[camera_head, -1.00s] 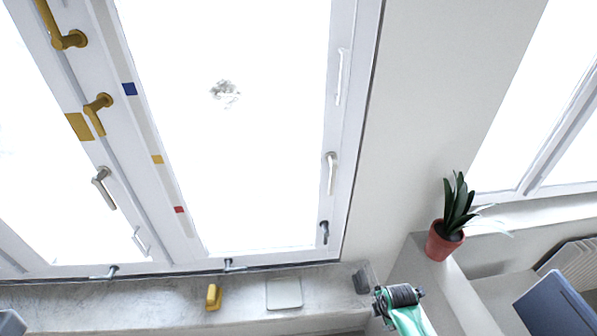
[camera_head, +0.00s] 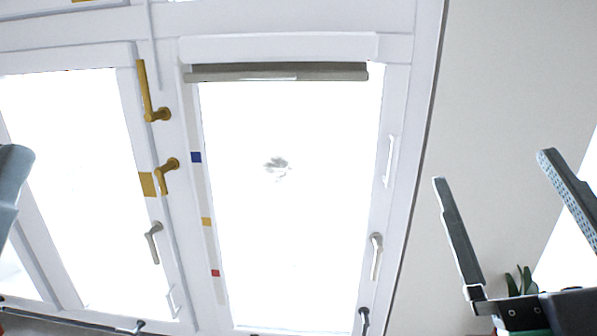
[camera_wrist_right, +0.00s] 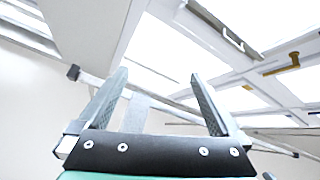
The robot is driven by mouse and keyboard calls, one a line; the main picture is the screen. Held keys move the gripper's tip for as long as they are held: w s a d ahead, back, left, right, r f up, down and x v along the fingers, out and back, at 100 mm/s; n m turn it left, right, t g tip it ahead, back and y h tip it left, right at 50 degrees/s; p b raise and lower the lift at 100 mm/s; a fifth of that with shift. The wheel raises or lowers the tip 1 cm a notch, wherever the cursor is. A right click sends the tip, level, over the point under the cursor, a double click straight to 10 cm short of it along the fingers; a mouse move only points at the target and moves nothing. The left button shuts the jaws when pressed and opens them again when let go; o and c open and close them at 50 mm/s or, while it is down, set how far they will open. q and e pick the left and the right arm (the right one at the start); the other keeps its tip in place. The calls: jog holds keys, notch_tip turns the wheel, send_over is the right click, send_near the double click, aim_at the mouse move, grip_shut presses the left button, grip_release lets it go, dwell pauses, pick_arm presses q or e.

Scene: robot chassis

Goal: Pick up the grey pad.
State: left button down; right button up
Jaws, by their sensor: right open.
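My right gripper (camera_head: 491,166) is at the right of the head view, with its two long grey fingers wide apart and pointing up. It also shows in the right wrist view (camera_wrist_right: 158,75), open. I see no grey pad that I can name for sure in either current view. A pale grey strip (camera_wrist_right: 135,113) shows between the fingers in the wrist view; I cannot tell what it is. A rounded grey-blue part of mine shows at the left edge of the head view, but my left gripper is not in view.
A white window (camera_head: 377,200) with a grey handle (camera_head: 376,256) fills the middle. Yellow handles (camera_head: 157,115) are on the frame left of it. A grey smudge (camera_head: 278,167) shows on the bright pane. A plant (camera_head: 521,281) is partly hidden behind my right gripper.

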pick_arm(q)
grip_release()
pick_arm(e)
jog(key=s+r+m+t+y, duration=0.1)
jog(key=s+r+m+t, duration=0.1)
jog(key=s+m, duration=0.3)
jog(key=shift+s+r, duration=0.7)
jog(key=shift+s, duration=0.1)
